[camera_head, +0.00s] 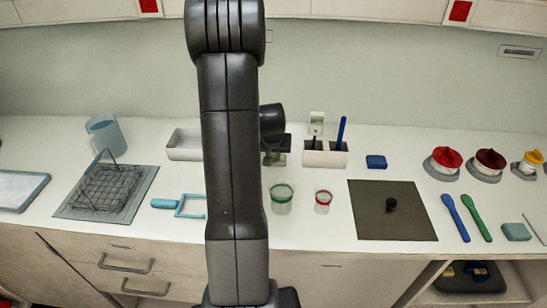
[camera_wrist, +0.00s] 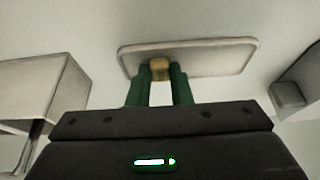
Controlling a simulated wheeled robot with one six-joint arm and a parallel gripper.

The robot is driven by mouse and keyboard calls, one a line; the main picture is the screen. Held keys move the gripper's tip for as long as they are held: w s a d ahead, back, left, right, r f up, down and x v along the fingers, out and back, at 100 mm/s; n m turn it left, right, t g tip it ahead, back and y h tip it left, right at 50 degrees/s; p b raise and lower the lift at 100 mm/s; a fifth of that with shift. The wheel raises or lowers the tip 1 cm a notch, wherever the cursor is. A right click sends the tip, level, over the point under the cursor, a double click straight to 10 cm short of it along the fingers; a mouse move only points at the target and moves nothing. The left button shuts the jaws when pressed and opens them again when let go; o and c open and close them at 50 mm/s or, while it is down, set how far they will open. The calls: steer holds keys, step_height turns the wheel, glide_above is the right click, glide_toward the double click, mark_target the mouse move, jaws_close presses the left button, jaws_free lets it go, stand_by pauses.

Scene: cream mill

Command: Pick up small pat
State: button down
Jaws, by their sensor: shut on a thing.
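In the wrist view, my gripper (camera_wrist: 160,72) has two green fingers closed on a small yellowish block, the small pat (camera_wrist: 159,68). The pat sits between the fingertips, in front of a pale flat tray with a raised rim (camera_wrist: 215,58). I cannot tell whether the pat still touches the tray. In the head view, a dark part of my wrist shows to the right of my arm, near the back of the counter. The fingertips and the pat are hidden or too small to make out there.
A white bin (camera_head: 184,145) and a white caddy (camera_head: 325,155) with a blue handle stand either side of my wrist. A green-rimmed cup (camera_head: 282,199) and a red-rimmed cup (camera_head: 322,202) stand in front. A dark mat (camera_head: 410,221) with a black knob lies right.

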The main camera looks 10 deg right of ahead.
step_height(320, 180, up, 10)
steer(key=b, duration=0.1)
stand_by(0.4)
